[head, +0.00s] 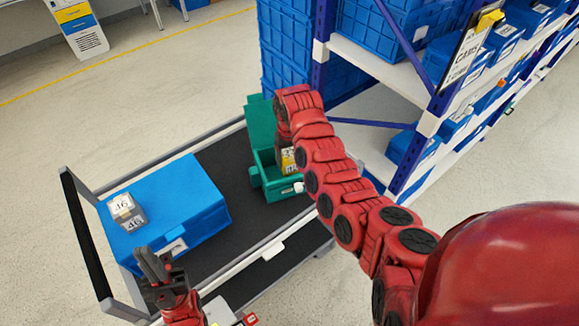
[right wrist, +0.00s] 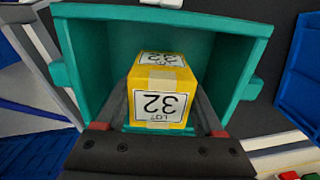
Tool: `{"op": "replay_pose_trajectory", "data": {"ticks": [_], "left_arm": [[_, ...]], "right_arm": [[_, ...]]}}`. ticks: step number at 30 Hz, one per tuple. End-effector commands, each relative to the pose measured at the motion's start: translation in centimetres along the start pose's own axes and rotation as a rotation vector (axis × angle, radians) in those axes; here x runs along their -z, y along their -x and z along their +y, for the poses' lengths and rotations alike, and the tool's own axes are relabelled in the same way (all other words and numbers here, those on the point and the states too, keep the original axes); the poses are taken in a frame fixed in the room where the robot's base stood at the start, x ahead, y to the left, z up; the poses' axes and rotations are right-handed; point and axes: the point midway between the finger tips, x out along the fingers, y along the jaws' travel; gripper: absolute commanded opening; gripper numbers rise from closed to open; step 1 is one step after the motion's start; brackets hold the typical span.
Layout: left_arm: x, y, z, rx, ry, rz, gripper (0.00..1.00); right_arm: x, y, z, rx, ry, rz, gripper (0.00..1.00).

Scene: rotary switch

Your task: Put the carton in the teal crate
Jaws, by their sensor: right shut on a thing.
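In the head view the carton (head: 288,160) shows partly above the rim of the crate (head: 284,189), and my right arm hides the rest. My left gripper (head: 153,264) is empty beside the blue box. Its finger gap is unclear.
The crate stands on a dark cart deck (head: 236,172). A shelf rack with blue bins (head: 410,147) stands close on the right.

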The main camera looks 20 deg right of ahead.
Motion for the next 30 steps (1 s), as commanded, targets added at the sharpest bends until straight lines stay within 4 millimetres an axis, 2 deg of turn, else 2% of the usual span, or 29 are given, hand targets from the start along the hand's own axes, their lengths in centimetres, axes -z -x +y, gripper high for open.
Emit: {"op": "replay_pose_trajectory", "data": {"ticks": [15,27,28,30], "left_arm": [[0.2,-1.4,-0.1,0.000,0.000,0.000,0.00],[0.1,-0.9,-0.1,0.000,0.000,0.000,0.00],[0.2,-1.0,-0.1,0.000,0.000,-0.001,0.00],[0.2,-1.1,-0.1,0.000,0.000,0.000,0.00]], "right_arm": [[0.2,-4.3,0.1,-0.002,0.000,0.003,0.08],[0.2,-5.0,0.0,0.000,0.000,0.005,0.08],[0.2,-4.9,0.0,-0.001,0.000,0.005,0.73],[0.2,-4.9,0.0,0.000,0.000,0.005,0.86]]}}
